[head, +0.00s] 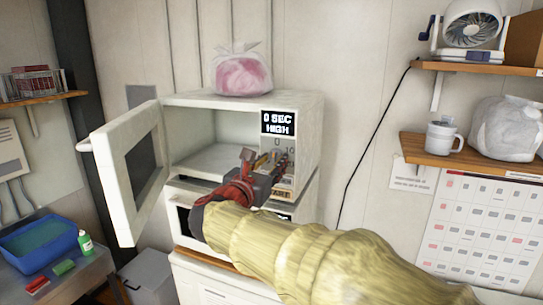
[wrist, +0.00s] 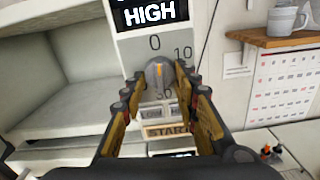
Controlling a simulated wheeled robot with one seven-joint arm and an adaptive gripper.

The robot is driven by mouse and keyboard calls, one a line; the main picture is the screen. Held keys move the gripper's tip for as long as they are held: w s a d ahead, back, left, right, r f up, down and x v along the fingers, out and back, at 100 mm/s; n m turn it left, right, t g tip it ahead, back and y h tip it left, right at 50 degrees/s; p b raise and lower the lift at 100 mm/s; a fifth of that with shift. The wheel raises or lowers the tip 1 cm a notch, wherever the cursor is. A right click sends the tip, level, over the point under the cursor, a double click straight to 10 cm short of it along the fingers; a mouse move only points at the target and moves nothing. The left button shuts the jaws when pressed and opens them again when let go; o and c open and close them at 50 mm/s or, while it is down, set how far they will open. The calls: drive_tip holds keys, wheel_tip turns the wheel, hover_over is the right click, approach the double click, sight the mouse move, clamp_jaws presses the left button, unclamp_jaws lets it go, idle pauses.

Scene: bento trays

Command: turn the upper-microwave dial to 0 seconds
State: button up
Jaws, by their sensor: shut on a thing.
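The upper microwave (head: 307,140) stands with its door (head: 130,172) swung wide open to the left. Its display (head: 279,123) reads "0 SEC HIGH". In the wrist view the grey round dial (wrist: 160,74) sits below the printed 0, and its orange pointer mark stands about upright toward that 0. My gripper (wrist: 160,88) is at the control panel, its two fingers on either side of the dial and shut on it. In the head view my gripper (head: 280,162) and arm hide most of the dial and panel.
A pink-filled plastic bag (head: 241,72) sits on top of the microwave. A second microwave (head: 183,216) is directly below, partly behind my arm. A shelf (head: 450,153) with a mug (head: 441,137) is at the right. The upper microwave's cavity (wrist: 65,85) looks empty.

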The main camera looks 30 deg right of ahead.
drive_tip(key=shift+n+p, duration=0.4)
drive_tip(key=shift+n, duration=0.2)
drive_tip(key=shift+f, duration=0.1)
drive_tip(key=o, duration=1.1)
drive_tip(key=v, duration=1.2)
